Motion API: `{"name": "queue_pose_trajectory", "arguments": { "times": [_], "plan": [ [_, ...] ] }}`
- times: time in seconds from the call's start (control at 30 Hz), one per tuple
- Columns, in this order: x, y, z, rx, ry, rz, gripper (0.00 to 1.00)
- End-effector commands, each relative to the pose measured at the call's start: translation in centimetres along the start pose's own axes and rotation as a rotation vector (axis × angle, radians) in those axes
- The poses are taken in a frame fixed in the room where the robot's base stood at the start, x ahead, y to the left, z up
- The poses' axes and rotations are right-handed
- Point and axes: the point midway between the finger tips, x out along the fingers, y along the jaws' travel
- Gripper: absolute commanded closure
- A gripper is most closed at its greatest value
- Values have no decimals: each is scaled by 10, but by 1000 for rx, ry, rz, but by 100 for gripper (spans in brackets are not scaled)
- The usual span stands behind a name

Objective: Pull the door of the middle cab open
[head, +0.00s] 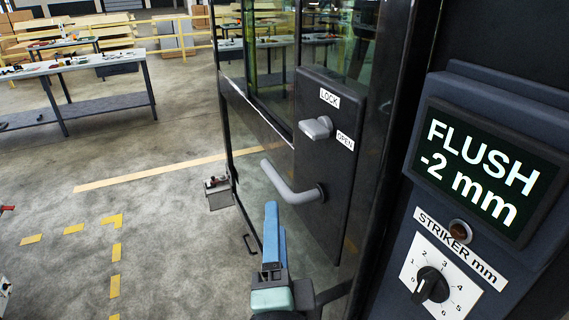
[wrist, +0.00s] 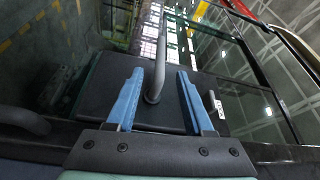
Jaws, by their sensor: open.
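The cab door (head: 262,128) is a dark-framed glass door beside a dark pillar; I cannot tell whether it is latched. Its black lock plate (head: 325,215) carries a grey lever handle (head: 290,186), bent with its free end to the left. Above the lever is a grey turn knob (head: 316,127), between the labels LOCK and OPEN. My gripper (head: 271,208) has blue fingers and is just below and in front of the lever. In the wrist view my gripper (wrist: 160,74) is open, and the lever (wrist: 157,55) shows between the fingers; contact is not visible.
On the right pillar a display (head: 480,172) reads FLUSH -2 mm, above a STRIKER mm dial (head: 431,284). A workbench (head: 80,85) stands at the back left. The floor left of the door is mostly clear, with yellow markings.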

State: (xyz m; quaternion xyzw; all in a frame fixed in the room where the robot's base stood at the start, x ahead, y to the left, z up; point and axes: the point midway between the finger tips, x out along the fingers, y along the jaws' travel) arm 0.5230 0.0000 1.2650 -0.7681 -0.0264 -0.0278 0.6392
Motion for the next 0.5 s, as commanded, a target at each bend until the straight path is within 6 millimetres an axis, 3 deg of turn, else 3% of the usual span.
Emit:
{"name": "queue_pose_trajectory", "arguments": {
  "times": [0.5],
  "plan": [
    [89, -4, -1, -1, 1, -2, 48]
  ]
}}
